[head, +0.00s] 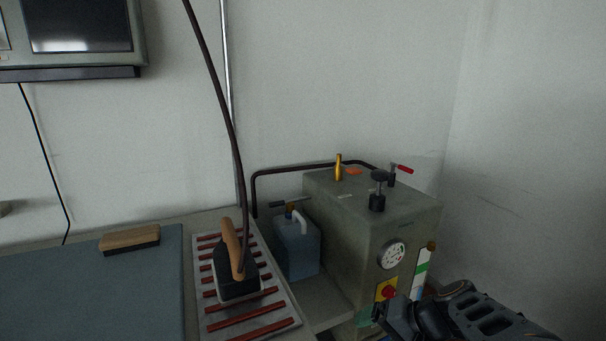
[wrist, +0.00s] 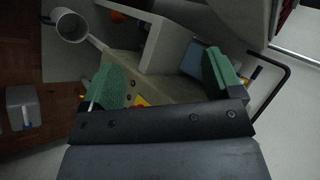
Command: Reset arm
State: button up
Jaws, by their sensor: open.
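My arm (head: 470,312) reaches into the lower right of the head view, in front of the boiler's right side. Its end is near the boiler's front face, partly cut off by the bottom edge. In the wrist view my gripper (wrist: 162,62) shows two green fingers spread wide apart with nothing held between them. The wrist view is tilted. Behind the fingers it shows the boiler (wrist: 180,88) and a bluish container (wrist: 193,60). I cannot tell the exact distance from the fingers to the boiler.
The grey-green boiler (head: 345,215) carries a gauge (head: 392,255), a red knob (head: 389,293) and valves on top. Left of it are a jug (head: 297,250), an iron (head: 237,272) on a slatted rest (head: 207,320), and a brush (head: 130,240) on a blue-grey board (head: 90,290).

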jog(key=s+r+n+h+p, duration=0.2)
jog(key=s+r+h+p, duration=0.1)
jog(key=r+p, duration=0.4)
jog(key=s+r+n+h+p, duration=0.3)
jog(key=r+p, duration=0.5)
jog(key=r, duration=0.3)
jog(key=shift+s+d+r+h, duration=0.15)
jog(key=shift+s+d+h, duration=0.3)
jog(key=shift+h, duration=0.45)
